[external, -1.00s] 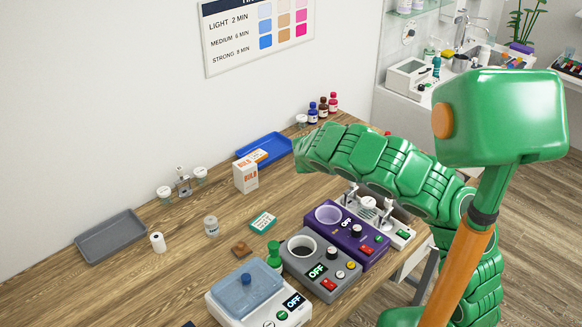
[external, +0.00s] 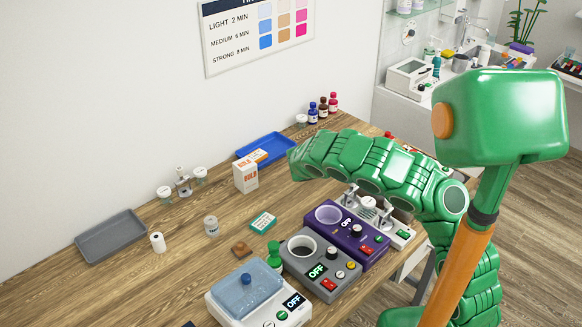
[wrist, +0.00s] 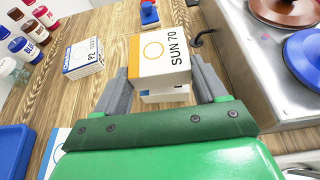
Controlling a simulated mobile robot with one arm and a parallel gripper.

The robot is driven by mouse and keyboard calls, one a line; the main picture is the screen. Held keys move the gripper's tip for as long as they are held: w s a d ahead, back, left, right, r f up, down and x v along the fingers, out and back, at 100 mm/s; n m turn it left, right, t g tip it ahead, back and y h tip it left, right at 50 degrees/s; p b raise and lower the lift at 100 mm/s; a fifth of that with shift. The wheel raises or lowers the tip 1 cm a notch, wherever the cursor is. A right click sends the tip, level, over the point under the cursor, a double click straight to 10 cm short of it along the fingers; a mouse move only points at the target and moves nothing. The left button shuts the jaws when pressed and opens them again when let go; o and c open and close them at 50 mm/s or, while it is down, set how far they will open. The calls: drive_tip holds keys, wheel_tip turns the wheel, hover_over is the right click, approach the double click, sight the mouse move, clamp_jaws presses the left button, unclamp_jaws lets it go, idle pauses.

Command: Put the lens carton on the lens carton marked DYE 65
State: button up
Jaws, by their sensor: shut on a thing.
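A white and orange lens carton marked SUN 70 (wrist: 165,58) sits between the two grey fingers of my gripper (wrist: 159,68) in the wrist view, and they are shut on it. A second white box (wrist: 166,94) shows partly below it in the picture, mostly covered by the held carton; its marking cannot be read, and I cannot tell whether the two touch. Another white and blue carton (wrist: 83,58), with lettering like P2, lies on the table to the left. I cannot make out DYE 65 on any carton. In the external view my arm hides the gripper and held carton.
In the wrist view, a metal machine with brown and blue discs (wrist: 310,55) stands close on the right. Dye bottles (wrist: 24,48) stand upper left, a blue tray (wrist: 12,145) lower left. A red and blue object (wrist: 149,13) is ahead. Bare wood lies around the left carton.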

drive_tip(key=shift+f, duration=0.75)
drive_tip(key=shift+f, duration=0.1)
drive_tip(key=o, duration=1)
drive_tip(key=shift+o, duration=0.2)
drive_tip(key=shift+s+a+r, duration=0.1)
drive_tip(key=shift+r, duration=0.1)
drive_tip(key=v, duration=1.1)
drive_tip(key=shift+s+a, duration=0.2)
drive_tip(key=shift+s, duration=0.1)
drive_tip(key=shift+r, duration=0.15)
